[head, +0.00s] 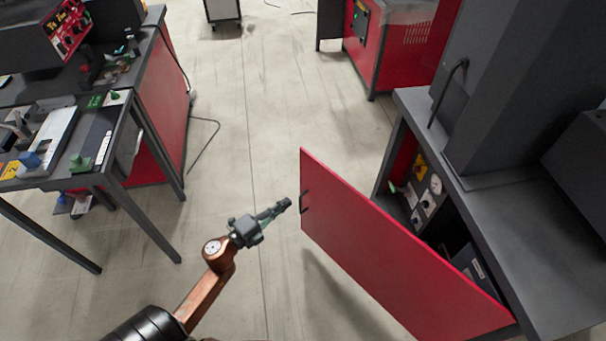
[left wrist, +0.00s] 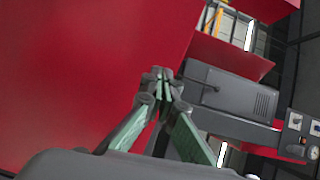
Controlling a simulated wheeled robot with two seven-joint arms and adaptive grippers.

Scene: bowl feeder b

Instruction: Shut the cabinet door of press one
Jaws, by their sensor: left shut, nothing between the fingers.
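The red cabinet door (head: 375,245) of the press on the right stands wide open, swung out over the floor. A dark handle (head: 305,202) sits near its free edge. The door also fills the left of the left wrist view (left wrist: 80,80). My left gripper (head: 285,204) is shut and empty, just left of the door's free edge near the handle; I cannot tell whether it touches. Its closed fingertips show in the left wrist view (left wrist: 158,75). The open cabinet (head: 425,205) shows gauges and dials inside. My right gripper is not in view.
The grey press table (head: 500,240) stands above the cabinet at right. A workbench (head: 100,150) with tools and parts stands at left, a cable (head: 205,140) on the floor beside it. Another red machine (head: 395,50) is at the back. The floor between is clear.

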